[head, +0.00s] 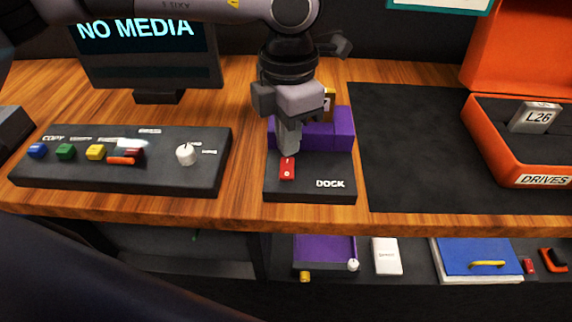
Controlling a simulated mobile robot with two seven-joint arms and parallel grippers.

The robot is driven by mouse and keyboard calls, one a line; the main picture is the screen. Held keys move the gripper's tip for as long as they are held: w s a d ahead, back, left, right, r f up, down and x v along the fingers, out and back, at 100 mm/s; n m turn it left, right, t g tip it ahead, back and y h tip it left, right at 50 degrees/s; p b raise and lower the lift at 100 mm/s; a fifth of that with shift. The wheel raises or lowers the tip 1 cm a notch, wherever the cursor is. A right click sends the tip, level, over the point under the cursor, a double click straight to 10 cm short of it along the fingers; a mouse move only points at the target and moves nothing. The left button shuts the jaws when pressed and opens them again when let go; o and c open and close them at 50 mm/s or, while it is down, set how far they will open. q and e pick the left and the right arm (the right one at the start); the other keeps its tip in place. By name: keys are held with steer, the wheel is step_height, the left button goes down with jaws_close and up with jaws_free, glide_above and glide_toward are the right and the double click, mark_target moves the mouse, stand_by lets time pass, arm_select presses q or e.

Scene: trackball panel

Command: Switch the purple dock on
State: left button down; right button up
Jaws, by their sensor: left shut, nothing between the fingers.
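The dock (309,188) stands on the wooden desk, a dark base labelled "DOCK" with a purple block (343,128) at its back. A red rocker switch (288,168) with white marks sits on the front left of the base. My left gripper (289,149) is shut and empty, pointing down just behind the switch; I cannot tell whether its tips touch it. The gripper hides part of the purple block and of the yellow-framed item behind it. My right gripper is not in view.
Left of the dock is a panel (120,180) with coloured buttons and a white knob. A monitor (150,50) reads "NO MEDIA". A dark mat (410,150) and an orange "DRIVES" case (545,181) lie to the right. A lower shelf holds a purple tray (325,250) and a blue folder (480,257).

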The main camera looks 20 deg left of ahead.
arm_select(q)
steer(key=shift+f+b, duration=0.3)
steer(key=shift+f, duration=0.15)
step_height(320, 180, up, 7)
steer(key=p, duration=0.4)
stand_by(0.3)
steer(key=shift+r, duration=0.1)
stand_by(0.4)
